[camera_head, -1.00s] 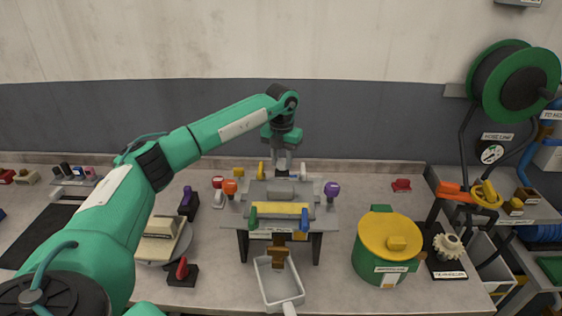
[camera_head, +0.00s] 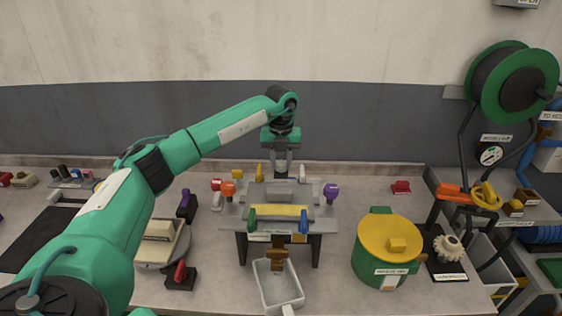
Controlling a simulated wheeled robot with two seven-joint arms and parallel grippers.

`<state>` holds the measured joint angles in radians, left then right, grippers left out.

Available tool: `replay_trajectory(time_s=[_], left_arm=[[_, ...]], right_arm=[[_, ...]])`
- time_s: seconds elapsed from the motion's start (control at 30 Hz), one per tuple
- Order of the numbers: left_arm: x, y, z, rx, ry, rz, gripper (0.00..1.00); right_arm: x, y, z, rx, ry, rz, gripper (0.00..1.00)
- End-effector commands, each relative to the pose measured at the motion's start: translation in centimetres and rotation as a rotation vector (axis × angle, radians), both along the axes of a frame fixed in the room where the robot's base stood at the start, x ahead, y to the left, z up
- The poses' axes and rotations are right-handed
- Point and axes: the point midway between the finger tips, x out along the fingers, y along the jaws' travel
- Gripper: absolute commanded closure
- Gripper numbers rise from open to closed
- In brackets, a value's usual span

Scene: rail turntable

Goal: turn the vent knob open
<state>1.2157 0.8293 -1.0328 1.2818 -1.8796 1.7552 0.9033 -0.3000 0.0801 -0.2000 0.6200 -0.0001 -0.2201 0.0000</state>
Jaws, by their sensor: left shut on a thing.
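A small grey machine on dark legs (camera_head: 241,247) stands on the bench in the middle of the view. My left gripper (camera_head: 281,172) points straight down at the back of this machine's top. Its jaws are shut on a small dark part there, which I take to be the vent knob (camera_head: 281,170). The fingers hide most of the knob, and its turn angle cannot be read. My right gripper is not in view.
Coloured knobs, including orange (camera_head: 228,189) and purple (camera_head: 331,191) ones, surround the machine's top. A white scoop tray (camera_head: 268,291) lies in front. A green pot with a yellow lid (camera_head: 388,238) stands to the right, and a hose reel (camera_head: 497,82) beyond.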

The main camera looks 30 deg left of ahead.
Motion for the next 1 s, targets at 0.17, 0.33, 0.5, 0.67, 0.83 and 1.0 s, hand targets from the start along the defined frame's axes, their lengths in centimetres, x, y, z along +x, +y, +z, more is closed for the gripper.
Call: replay_trajectory(time_s=[0.17, 0.33, 0.5, 0.67, 0.83, 1.0], left_arm=[[0.1, 0.1, 0.2, 0.001, -0.005, 0.001, 0.65], [0.1, 0.0, 0.2, 0.0, -0.004, 0.0, 0.47], [0.0, 0.0, 0.1, 0.0, -0.002, 0.0, 0.47], [0.1, 0.0, 0.8, 0.0, -0.004, -0.001, 0.47], [0.1, 0.0, 3.7, 0.0, -0.007, -0.001, 0.47], [0.1, 0.0, 7.7, -0.001, -0.008, 0.0, 0.47]], right_arm=[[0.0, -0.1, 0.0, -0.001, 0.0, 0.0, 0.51], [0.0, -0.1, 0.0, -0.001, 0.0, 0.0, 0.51], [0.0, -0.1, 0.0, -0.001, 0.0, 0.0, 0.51], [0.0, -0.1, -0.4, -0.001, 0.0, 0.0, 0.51], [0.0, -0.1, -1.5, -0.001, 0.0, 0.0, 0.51], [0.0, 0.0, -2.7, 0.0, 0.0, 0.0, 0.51]])
